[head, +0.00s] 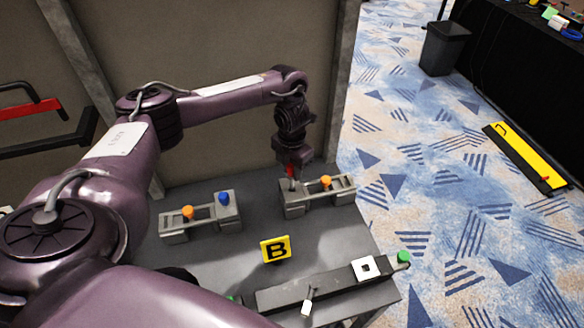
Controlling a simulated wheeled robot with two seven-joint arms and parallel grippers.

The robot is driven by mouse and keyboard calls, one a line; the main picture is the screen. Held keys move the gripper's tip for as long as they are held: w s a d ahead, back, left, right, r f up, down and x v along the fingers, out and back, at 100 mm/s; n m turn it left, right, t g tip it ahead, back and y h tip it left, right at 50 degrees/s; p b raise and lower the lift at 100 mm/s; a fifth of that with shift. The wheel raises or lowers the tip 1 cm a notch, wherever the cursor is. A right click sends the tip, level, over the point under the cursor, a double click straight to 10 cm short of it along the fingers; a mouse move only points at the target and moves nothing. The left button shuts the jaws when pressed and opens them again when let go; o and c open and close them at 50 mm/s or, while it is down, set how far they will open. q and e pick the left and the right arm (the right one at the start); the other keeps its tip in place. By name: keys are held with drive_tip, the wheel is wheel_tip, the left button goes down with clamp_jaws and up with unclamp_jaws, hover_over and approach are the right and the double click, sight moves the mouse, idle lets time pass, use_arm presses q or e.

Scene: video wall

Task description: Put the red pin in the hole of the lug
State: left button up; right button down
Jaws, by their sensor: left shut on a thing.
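The red pin (291,171) is held upright in my left gripper (292,172), which is shut on it. The gripper points down over the left end of the right-hand grey lug fixture (295,205) on the dark table. The pin's lower end is at or just above the top of that grey block. I cannot tell whether it is in a hole, as the hole is hidden at this size. An orange knob (326,181) stands on the same fixture, right of the pin. My right gripper is not in view.
A second grey fixture (173,235) carries an orange knob (188,212) and a blue knob (223,197). A wall stands behind.

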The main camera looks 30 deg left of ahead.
sight(292, 189)
use_arm(q)
drive_tip(key=shift+f+b, duration=0.5)
drive_tip(key=shift+f, duration=0.15)
drive_tip(key=shift+f, duration=0.2)
drive_tip(key=shift+f+b, duration=1.2)
drive_tip(key=shift+f, duration=0.1)
drive_tip(key=shift+f, duration=0.3)
drive_tip(key=shift+f+b, duration=0.6)
drive_tip(key=shift+b, duration=0.15)
drive_tip(key=o, duration=1.6)
drive_tip(key=shift+c, duration=0.2)
